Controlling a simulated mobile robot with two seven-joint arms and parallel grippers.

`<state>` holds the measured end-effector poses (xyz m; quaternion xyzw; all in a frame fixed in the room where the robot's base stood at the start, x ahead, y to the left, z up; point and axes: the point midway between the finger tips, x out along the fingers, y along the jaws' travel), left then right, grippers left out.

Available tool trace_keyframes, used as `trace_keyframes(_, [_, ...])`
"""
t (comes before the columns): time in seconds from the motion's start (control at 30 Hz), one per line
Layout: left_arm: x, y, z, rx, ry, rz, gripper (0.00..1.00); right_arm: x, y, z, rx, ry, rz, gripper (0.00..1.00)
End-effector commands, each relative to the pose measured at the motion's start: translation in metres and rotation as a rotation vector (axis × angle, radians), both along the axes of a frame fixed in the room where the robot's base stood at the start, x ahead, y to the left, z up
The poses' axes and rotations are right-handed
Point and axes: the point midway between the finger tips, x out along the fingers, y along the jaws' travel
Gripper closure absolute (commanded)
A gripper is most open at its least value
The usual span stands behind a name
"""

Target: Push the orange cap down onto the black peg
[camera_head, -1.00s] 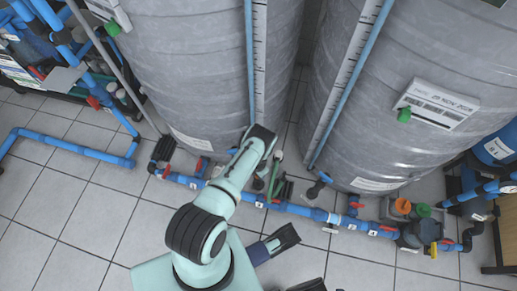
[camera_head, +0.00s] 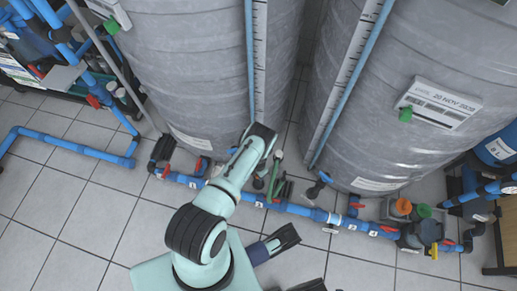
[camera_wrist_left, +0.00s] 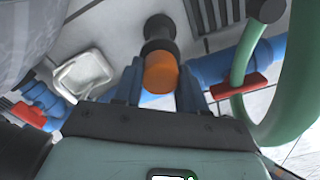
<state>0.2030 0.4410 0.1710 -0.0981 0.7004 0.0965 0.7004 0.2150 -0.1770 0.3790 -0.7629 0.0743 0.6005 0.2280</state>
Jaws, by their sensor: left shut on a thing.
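The orange cap (camera_wrist_left: 160,73) shows in the left wrist view, between the two dark blue fingers of my left gripper (camera_wrist_left: 160,85), which is shut on it. The black peg (camera_wrist_left: 160,30) stands directly beyond the cap, in line with it. The cap meets the peg's near end in the picture; how far it sits on the peg I cannot tell. In the head view my left arm reaches to the pipes between the tanks, and its wrist hides the cap, the peg and the fingers. Dark finger-like parts, possibly my right gripper (camera_head: 290,262), show at the bottom; their opening is unclear.
Two large grey tanks (camera_head: 200,70) stand behind. A blue pipe (camera_head: 300,210) with red handles runs along the floor. Close to my left gripper are a green hose (camera_wrist_left: 300,80), a red handle (camera_wrist_left: 238,87) and a white frame (camera_wrist_left: 85,72).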

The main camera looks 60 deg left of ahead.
Motion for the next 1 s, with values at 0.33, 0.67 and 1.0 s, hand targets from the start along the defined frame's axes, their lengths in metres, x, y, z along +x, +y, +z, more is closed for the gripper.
trace_keyframes(0.33, [0.0001,0.0002,-0.0008,0.000,0.000,0.000,0.86,0.0001,0.0000,-0.0009,0.000,0.000,0.000,0.25])
trace_keyframes(0.67, [-0.0001,0.0004,-0.0072,0.000,0.000,-0.001,0.86,0.0006,0.0000,-0.0079,0.000,0.002,0.000,0.25])
trace_keyframes(1.0, [0.0000,0.0003,-0.0073,0.000,0.000,-0.001,0.29,0.0006,0.0000,-0.0082,0.000,0.002,0.000,0.25])
